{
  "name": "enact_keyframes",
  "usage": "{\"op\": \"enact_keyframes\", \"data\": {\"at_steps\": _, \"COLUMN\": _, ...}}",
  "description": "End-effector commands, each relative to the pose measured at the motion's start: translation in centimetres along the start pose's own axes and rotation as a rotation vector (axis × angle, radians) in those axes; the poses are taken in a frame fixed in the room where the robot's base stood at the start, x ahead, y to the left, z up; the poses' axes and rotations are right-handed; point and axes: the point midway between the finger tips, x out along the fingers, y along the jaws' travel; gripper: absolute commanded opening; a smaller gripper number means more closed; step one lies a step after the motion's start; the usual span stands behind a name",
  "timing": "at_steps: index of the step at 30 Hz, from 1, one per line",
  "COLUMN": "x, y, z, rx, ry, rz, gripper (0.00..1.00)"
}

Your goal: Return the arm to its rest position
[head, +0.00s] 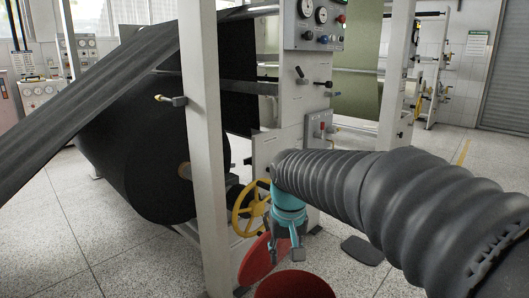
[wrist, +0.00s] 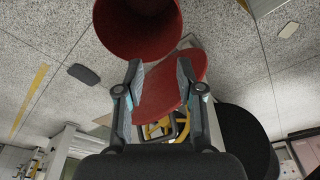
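My arm (head: 360,185) reaches in from the right in the head view, its dark ribbed sleeve ending in a teal wrist section. My gripper (head: 285,256) hangs down from it, fingers apart. In the wrist view the gripper (wrist: 159,66) also shows open, with nothing clearly held between its fingers. A red disc (head: 262,260) lies behind the fingers in the head view; in the wrist view the disc (wrist: 172,82) shows between and beyond them. A red round bin (head: 294,286) stands just below the gripper, partly cut off by the frame edge.
A yellow handwheel (head: 250,209) sits close left of the gripper, on a machine with a control panel (head: 315,25). A white post (head: 205,140) and a large black roll (head: 130,130) stand farther left. A dark flat pad (head: 362,250) lies on the speckled floor.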

Motion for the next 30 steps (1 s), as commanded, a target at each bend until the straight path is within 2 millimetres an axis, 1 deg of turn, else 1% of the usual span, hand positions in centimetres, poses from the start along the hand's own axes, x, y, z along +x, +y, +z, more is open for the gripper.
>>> {"op": "enact_keyframes", "data": {"at_steps": 1, "x": -0.2, "y": 0.8, "z": 1.8, "rx": -0.007, "ry": 0.020, "rz": -0.002, "gripper": 0.37}}
{"op": "enact_keyframes", "data": {"at_steps": 9, "x": -0.2, "y": 4.2, "z": 10.5, "rx": -0.017, "ry": 0.118, "rz": -0.001, "gripper": 0.37}}
{"op": "enact_keyframes", "data": {"at_steps": 15, "x": 0.1, "y": 6.0, "z": 16.7, "rx": 0.039, "ry": 0.179, "rz": 0.009, "gripper": 0.37}}
{"op": "enact_keyframes", "data": {"at_steps": 18, "x": 0.0, "y": 6.6, "z": 19.2, "rx": 0.071, "ry": 0.208, "rz": 0.017, "gripper": 0.37}}
{"op": "enact_keyframes", "data": {"at_steps": 21, "x": -0.7, "y": 7.2, "z": 20.5, "rx": 0.097, "ry": 0.250, "rz": 0.026, "gripper": 0.37}}
{"op": "enact_keyframes", "data": {"at_steps": 25, "x": -2.2, "y": 7.8, "z": 20.8, "rx": 0.122, "ry": 0.308, "rz": 0.038, "gripper": 0.37}}
{"op": "enact_keyframes", "data": {"at_steps": 28, "x": -2.7, "y": 8.1, "z": 21.0, "rx": 0.135, "ry": 0.327, "rz": 0.043, "gripper": 0.37}}
{"op": "enact_keyframes", "data": {"at_steps": 30, "x": -2.7, "y": 8.2, "z": 21.0, "rx": 0.142, "ry": 0.326, "rz": 0.046, "gripper": 0.37}}
